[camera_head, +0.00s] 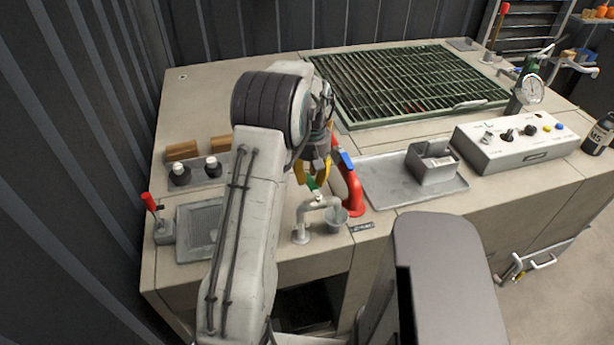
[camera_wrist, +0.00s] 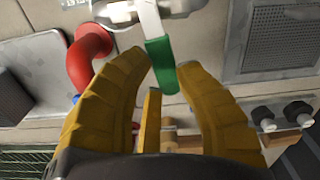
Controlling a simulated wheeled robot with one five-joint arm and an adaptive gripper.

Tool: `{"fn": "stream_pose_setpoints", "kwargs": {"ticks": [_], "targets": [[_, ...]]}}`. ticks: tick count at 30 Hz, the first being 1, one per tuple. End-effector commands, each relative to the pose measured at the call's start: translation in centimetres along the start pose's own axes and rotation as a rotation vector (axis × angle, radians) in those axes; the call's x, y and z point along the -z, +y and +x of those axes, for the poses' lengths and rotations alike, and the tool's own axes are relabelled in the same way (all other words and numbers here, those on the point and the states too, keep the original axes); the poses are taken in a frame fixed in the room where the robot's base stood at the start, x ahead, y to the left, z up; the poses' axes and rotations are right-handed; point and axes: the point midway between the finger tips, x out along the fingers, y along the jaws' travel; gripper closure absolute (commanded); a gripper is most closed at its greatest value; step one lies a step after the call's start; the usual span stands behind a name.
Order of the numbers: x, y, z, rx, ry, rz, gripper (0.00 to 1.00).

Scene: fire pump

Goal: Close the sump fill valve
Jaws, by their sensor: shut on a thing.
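A valve with a green lever handle (camera_wrist: 161,66) sits on a pale bent pipe (camera_head: 318,204) at the front of the bench. The handle also shows in the head view (camera_head: 312,184). My gripper (camera_head: 312,172) is over the valve, with its yellow fingers pointing down. In the wrist view my gripper (camera_wrist: 163,72) is shut on the green handle, its fingertips on either side of the handle's end. The handle's white stem runs up to the pale valve body (camera_wrist: 120,12). No label naming the valve is readable.
A red pipe (camera_head: 354,196) with a blue handle (camera_head: 347,160) stands close to the right. A tray (camera_head: 390,192) with a metal box (camera_head: 433,164) lies further right. A red-handled lever (camera_head: 150,203) stands at left.

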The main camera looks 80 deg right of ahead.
Motion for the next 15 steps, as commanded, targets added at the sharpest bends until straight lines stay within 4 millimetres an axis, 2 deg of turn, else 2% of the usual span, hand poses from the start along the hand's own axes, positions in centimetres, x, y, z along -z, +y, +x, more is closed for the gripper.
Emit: {"fn": "stream_pose_setpoints", "kwargs": {"ticks": [1,15], "targets": [[-0.33,0.02,0.50,0.009,-0.012,0.028,1.00],[-0.49,0.66,0.58,0.009,-0.014,0.148,1.00]]}}
